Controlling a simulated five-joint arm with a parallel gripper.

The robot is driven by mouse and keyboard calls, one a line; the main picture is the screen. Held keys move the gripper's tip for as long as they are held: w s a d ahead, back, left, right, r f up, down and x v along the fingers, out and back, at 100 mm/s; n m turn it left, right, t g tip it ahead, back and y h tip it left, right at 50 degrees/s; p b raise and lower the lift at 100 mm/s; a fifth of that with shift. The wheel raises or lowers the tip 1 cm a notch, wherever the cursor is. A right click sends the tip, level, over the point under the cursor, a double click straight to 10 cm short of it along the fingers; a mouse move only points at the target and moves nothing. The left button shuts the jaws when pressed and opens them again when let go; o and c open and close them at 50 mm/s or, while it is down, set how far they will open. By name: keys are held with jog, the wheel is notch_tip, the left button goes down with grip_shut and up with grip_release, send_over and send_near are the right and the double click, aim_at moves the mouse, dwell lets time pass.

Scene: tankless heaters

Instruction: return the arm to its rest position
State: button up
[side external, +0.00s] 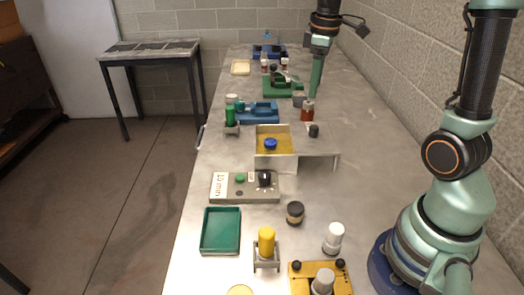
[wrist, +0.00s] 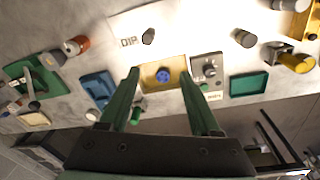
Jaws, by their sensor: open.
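My gripper (side external: 315,93) hangs from the top of the side external view, its green fingers pointing down above the right part of the bench. In the wrist view my gripper (wrist: 159,74) has its two green fingers spread wide apart, with nothing held between them. Beyond the gap is a yellow-floored tray (wrist: 177,84) with a blue-capped item (wrist: 163,75) in it, well away from the fingertips. My arm rises from its base at the right of the side external view and leaves the frame at the top.
The long grey bench (side external: 380,145) holds a green tray (side external: 221,231), a timer box (side external: 245,187), a yellow bottle in a stand (side external: 267,241), a blue fixture (side external: 258,112) and a green fixture (side external: 283,87). A block wall runs behind. The bench's right side is mostly clear.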

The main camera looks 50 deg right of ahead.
jog(key=s+a+m+t, duration=0.2)
jog(key=s+a, duration=0.2)
jog(key=a, duration=0.2)
jog(key=s+a+r+m+t, duration=0.1)
jog(key=s+a+m+t, duration=0.1)
jog(key=a, duration=0.5)
jog(key=shift+s+a+r+m+t, duration=0.25)
jog(key=shift+s+m, duration=0.25)
jog(key=shift+s, duration=0.75)
